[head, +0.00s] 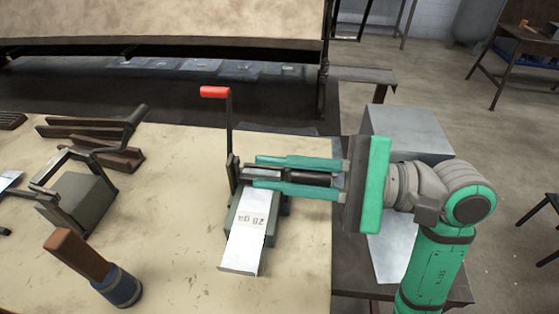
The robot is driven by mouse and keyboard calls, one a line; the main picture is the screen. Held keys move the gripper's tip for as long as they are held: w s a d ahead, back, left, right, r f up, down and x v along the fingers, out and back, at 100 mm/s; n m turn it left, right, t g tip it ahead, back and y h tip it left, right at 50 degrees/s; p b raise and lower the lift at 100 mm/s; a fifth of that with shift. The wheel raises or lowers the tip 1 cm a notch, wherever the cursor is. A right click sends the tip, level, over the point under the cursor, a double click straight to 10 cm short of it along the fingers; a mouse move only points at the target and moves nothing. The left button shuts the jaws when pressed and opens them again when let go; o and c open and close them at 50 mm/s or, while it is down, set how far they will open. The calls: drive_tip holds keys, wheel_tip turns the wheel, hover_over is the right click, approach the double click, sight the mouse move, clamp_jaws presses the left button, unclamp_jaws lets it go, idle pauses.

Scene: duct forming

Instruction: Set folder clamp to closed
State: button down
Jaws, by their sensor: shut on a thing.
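The folder (280,207) is a small grey-green block on the bench with a dark bar across its back. A thin upright lever with a red grip (215,92) stands at its left end. A shiny metal sheet (247,235) marked "28 ga" lies on the folder and sticks out at the front. My gripper (255,172) reaches in from the right, its two green fingers level along the back of the folder. They are shut on a dark bar (290,173) of the folder clamp. The fingers hide part of the bar and its joint with the block.
A grey box (405,130) stands beyond my wrist. Bare bench shows between the folder and mallet.

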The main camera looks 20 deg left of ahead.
drive_tip(key=shift+s+f, duration=0.1)
drive_tip(key=shift+f, duration=0.05)
drive_tip(key=c, duration=1.6)
unclamp_jaws()
drive_tip(key=shift+c, duration=0.2)
drive_tip(key=w+d, duration=0.1)
drive_tip(key=d, duration=0.9)
drive_tip(key=shift+d, duration=0.35)
drive_tip(key=shift+w, duration=0.25)
